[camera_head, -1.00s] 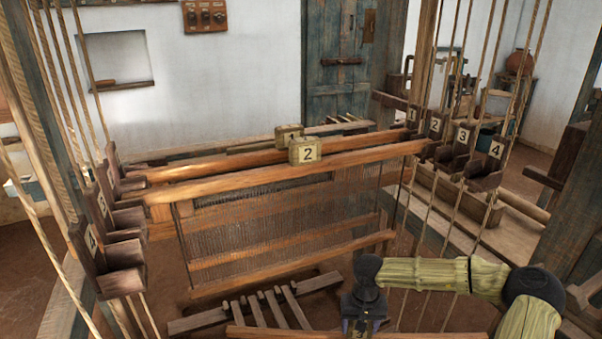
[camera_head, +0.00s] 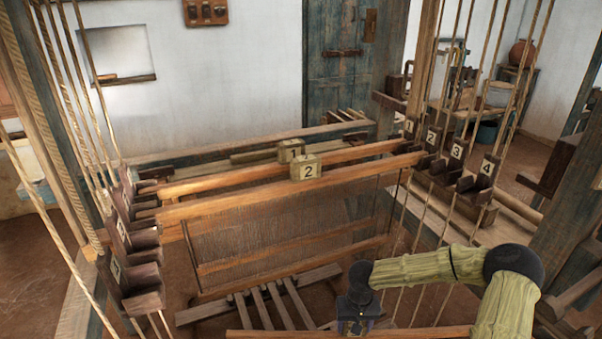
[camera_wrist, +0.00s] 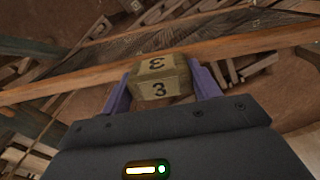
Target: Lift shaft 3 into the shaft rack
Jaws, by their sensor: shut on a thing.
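My gripper (camera_wrist: 160,92) is shut on the block (camera_wrist: 160,78) marked 3 at the middle of shaft 3, with one purple finger on each side of it. In the head view my gripper (camera_head: 357,318) is at the bottom, and the top bar of shaft 3 (camera_head: 420,332) runs along the lower edge; the rest of shaft 3 is out of frame. The shaft rack has numbered slots 1 to 4 on its right side; slot 3 (camera_head: 457,152) there looks empty. The left slot 3 (camera_head: 118,270) also looks empty. Shaft 2 (camera_head: 306,168) and shaft 1 (camera_head: 290,150) lie in the rack.
Ropes (camera_head: 495,90) hang around both rack ends. A wooden upright (camera_head: 560,235) stands at the right. A slatted treadle frame (camera_head: 270,302) lies on the floor below the shafts. The space between shaft 2 and my arm looks open.

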